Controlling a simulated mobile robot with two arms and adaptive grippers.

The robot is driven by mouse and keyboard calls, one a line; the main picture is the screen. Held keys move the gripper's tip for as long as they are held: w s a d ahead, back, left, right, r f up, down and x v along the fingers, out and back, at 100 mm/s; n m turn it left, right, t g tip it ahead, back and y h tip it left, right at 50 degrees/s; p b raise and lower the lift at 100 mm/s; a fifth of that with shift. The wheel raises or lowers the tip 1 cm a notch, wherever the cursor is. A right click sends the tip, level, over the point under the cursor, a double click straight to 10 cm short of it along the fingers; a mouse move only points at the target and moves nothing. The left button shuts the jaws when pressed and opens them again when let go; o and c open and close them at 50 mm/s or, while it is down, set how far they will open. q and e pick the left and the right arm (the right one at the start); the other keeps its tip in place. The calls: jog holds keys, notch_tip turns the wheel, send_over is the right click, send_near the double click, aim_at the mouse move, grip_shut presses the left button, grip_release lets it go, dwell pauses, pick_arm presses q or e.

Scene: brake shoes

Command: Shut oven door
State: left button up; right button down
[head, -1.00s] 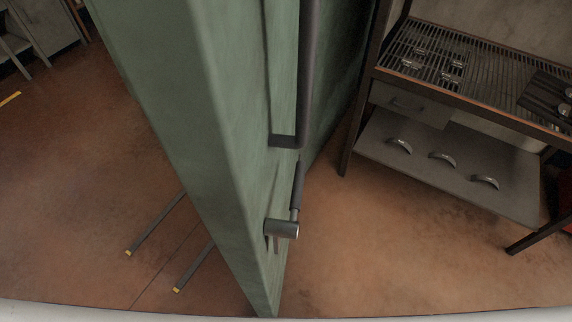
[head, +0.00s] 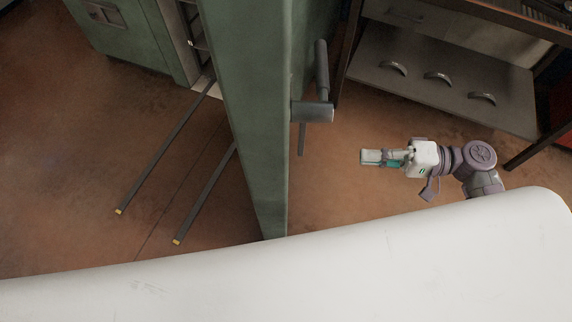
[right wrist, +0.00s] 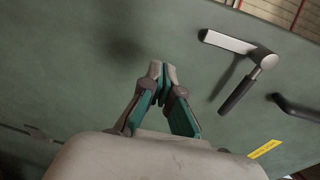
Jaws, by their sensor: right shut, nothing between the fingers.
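The green oven door (head: 245,120) stands open, seen nearly edge-on in the head view, with its dark handle (head: 313,112) on its right face. Part of the green oven body (head: 140,45) shows at the upper left, apart from the door's lower end. My right gripper (head: 368,157) is to the right of the door, shut and empty, pointing left towards the face with the handle. In the right wrist view the fingertips (right wrist: 162,68) are in front of the green door face (right wrist: 80,75), with the handle (right wrist: 242,88) to their right. I cannot tell whether they touch the door. My left gripper is not in view.
Two dark floor rails (head: 165,150) with yellow ends run out from the oven at the left. A metal workbench (head: 440,90) with a lower shelf stands behind my right arm at the upper right. Brown floor (head: 330,205) is free between door and gripper.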

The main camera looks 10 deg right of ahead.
aim_at(302, 153)
jog(key=shift+n+g+y, duration=0.6)
jog(key=shift+n+y, duration=0.1)
jog(key=shift+w+a+r+p, duration=0.25)
jog(key=shift+a+r+p, duration=0.4)
jog(key=shift+a, duration=1.8)
jog(key=shift+w+a+r+p, duration=0.25)
jog(key=shift+a+r+p, duration=0.45)
jog(key=shift+a, duration=1.7)
jog(key=shift+w+a+r+p, duration=0.3)
jog(key=shift+a+p, duration=0.6)
jog(key=shift+a, duration=1.55)
